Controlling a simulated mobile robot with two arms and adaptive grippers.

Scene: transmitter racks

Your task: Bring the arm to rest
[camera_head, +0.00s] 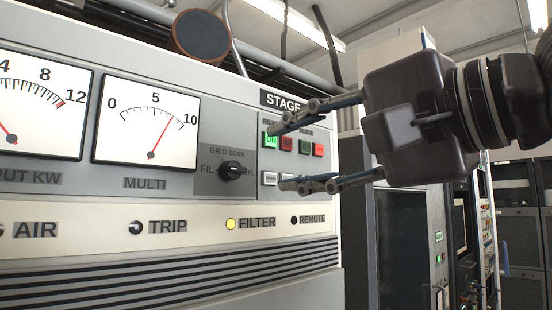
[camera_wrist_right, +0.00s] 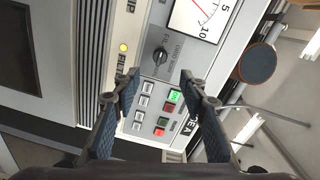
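My right gripper (camera_head: 290,156) comes in from the right in the head view, in front of the transmitter panel's right end. Its two fingers are spread apart with nothing between them. In the right wrist view the open fingers (camera_wrist_right: 160,88) frame the button group, with a gap to the panel. A green lit ON button (camera_head: 271,141) shows between the fingertips; it also shows in the wrist view (camera_wrist_right: 175,96). Red buttons (camera_head: 287,144) sit beside it, and pale buttons (camera_head: 270,178) below are partly hidden by the lower finger. My left gripper is in neither view.
The panel carries a MULTI meter (camera_head: 148,117), a dark rotary knob (camera_head: 231,171) and a row of lamps, with the yellow FILTER lamp (camera_head: 230,223) lit. Vent slats (camera_head: 170,265) run below. Dark equipment racks (camera_head: 400,240) stand at the right. A round dark duct end (camera_head: 201,35) is above.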

